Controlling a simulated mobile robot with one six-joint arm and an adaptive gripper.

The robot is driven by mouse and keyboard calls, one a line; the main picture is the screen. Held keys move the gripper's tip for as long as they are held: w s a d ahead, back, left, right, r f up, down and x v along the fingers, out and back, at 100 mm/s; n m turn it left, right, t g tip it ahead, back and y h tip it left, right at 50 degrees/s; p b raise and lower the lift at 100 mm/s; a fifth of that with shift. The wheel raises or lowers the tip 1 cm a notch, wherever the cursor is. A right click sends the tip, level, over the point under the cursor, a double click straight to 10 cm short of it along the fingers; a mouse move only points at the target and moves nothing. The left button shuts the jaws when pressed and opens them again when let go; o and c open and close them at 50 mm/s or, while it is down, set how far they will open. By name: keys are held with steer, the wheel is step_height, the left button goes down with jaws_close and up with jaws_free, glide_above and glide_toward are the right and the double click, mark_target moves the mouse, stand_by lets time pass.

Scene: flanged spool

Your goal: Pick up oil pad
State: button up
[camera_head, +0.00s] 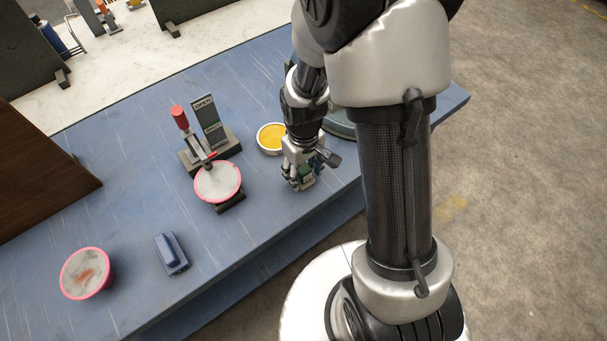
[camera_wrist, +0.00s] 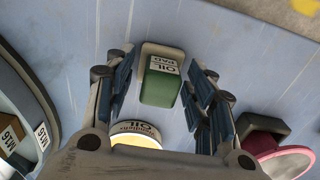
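The oil pad (camera_wrist: 160,82) is a green block with a pale base and a white "OIL PAD" label. In the wrist view it sits between the two fingers of my gripper (camera_wrist: 163,88). The fingers are spread on either side of it, and narrow gaps seem to show between them and the block. In the head view my gripper (camera_head: 303,176) points down, low over the blue table, and only a bit of green shows between its fingers. Whether the fingertips touch the pad's lower part cannot be seen.
A round oil dish (camera_head: 272,138) with yellow content stands close beside my gripper. A clamp stand with a pink-rimmed bowl (camera_head: 218,182) is to the left. A blue block (camera_head: 171,254) and another pink-rimmed bowl (camera_head: 86,272) lie nearer. A round tray (camera_wrist: 22,100) holds M16-labelled boxes.

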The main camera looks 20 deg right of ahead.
mark_target(304, 168)
steer(key=c, duration=1)
steer(key=shift+r, duration=0.1)
step_height(304, 168, up, 20)
steer(key=p, duration=0.6)
steer(key=shift+p, duration=0.35)
steer(key=o, duration=0.5)
steer(key=c, duration=0.4)
